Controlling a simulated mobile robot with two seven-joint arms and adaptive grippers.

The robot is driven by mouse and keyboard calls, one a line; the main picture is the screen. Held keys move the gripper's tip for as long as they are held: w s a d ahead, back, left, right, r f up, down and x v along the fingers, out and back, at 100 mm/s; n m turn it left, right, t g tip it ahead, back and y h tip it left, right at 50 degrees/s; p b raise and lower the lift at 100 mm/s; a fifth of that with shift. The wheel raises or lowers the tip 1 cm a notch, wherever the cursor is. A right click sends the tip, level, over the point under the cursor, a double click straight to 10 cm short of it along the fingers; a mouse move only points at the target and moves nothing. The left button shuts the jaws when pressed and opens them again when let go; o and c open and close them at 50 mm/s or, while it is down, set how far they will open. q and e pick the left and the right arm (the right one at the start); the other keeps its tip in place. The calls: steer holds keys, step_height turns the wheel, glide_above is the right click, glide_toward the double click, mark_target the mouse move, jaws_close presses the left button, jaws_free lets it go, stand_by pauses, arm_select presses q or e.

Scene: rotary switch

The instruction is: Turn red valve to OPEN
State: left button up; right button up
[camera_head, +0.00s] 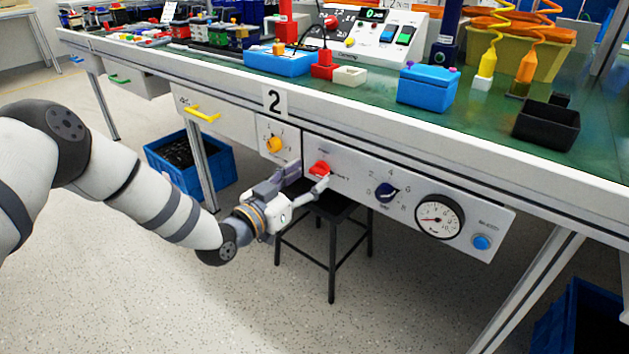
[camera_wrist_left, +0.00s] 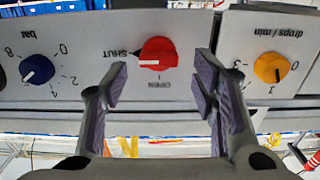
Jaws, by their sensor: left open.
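The red valve (camera_head: 319,168) is a rotary knob on the grey panel (camera_head: 353,173) under the bench's front edge. In the left wrist view, which is upside down, the red valve (camera_wrist_left: 158,52) shows between my fingers, with SHUT lettering to its left and OPEN lettering below it. A dark pointed part sticks out on its SHUT side, and a white mark lies on its face. My left gripper (camera_head: 307,182) is open and empty, in front of the valve, its fingers on either side; contact cannot be told. My right gripper is not in view.
A yellow knob (camera_wrist_left: 271,67) and a blue knob (camera_wrist_left: 37,69) flank the valve. The panel also carries a gauge (camera_head: 439,217) and a blue button (camera_head: 482,242). A black stool (camera_head: 331,219) stands below. The bench top (camera_head: 380,104) overhangs the panel.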

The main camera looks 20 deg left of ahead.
mark_target(321, 172)
arm_select(q)
steer(key=shift+x, duration=1.35)
steer(key=c, duration=1.2)
steer(key=shift+o, duration=0.2)
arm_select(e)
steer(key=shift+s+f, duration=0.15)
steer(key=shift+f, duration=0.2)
arm_select(q)
steer(key=shift+f+n, duration=0.1)
steer(key=shift+n, duration=0.3)
steer(key=n+b, duration=0.1)
steer(key=n, duration=0.7)
steer(key=shift+a+f+b, duration=0.1)
steer(key=shift+f+b, duration=0.05)
steer(key=shift+b, duration=0.2)
steer(key=n+b, duration=0.1)
steer(key=n, duration=0.4)
steer(key=shift+f, duration=0.1)
steer(key=shift+n+b, duration=0.8)
steer(key=shift+n, duration=1.1)
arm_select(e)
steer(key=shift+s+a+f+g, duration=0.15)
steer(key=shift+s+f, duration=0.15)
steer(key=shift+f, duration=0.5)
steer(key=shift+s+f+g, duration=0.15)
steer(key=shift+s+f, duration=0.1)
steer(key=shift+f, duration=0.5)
arm_select(q)
steer(key=shift+n, duration=0.3)
